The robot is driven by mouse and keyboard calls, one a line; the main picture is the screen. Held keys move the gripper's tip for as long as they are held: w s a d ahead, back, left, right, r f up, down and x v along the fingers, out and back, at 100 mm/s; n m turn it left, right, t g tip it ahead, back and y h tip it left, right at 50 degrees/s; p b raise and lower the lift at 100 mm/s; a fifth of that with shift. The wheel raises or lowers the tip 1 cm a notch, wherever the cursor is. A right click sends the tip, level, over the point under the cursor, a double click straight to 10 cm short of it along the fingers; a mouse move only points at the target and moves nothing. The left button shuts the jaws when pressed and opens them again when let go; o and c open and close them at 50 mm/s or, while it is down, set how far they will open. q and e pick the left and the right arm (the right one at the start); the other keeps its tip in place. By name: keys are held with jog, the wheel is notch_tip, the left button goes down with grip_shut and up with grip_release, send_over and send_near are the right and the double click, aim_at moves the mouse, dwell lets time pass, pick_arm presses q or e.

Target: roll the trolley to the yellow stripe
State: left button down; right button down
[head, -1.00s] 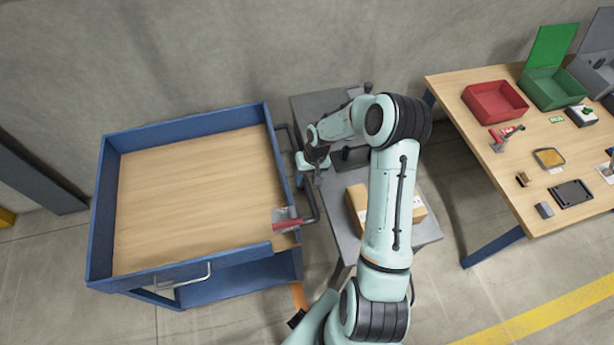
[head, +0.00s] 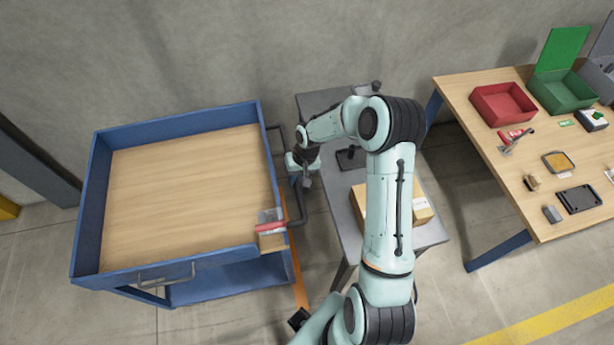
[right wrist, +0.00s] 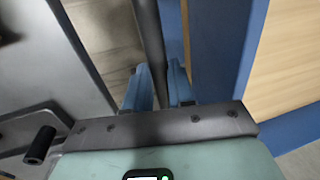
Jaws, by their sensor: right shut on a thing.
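The trolley (head: 180,267) is blue with a wood-coloured top and stands at the left in the head view. Its dark handle bar (head: 297,212) is on its right side. My right gripper (head: 305,172) is shut on that bar. In the right wrist view, the blue fingers (right wrist: 160,85) are on both sides of the bar (right wrist: 150,35), with the trolley's blue side (right wrist: 218,50) to the right. The yellow stripe (head: 555,318) runs across the floor at the lower right, well apart from the trolley. My left gripper is out of view.
A grey stand (head: 345,225) with a cardboard box (head: 422,208) is just right of the trolley. A wooden workbench (head: 490,150) with bins is farther right. A red-handled item (head: 270,227) is at the trolley's near right corner.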

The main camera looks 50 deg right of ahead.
jog(key=shift+s+d, duration=0.2)
jog(key=shift+d, duration=0.15)
jog(key=c, duration=1)
grip_release()
jog(key=shift+s+d, duration=0.1)
jog(key=shift+o, duration=0.2)
jog(key=v, duration=1.3)
jog(key=shift+r, duration=0.25)
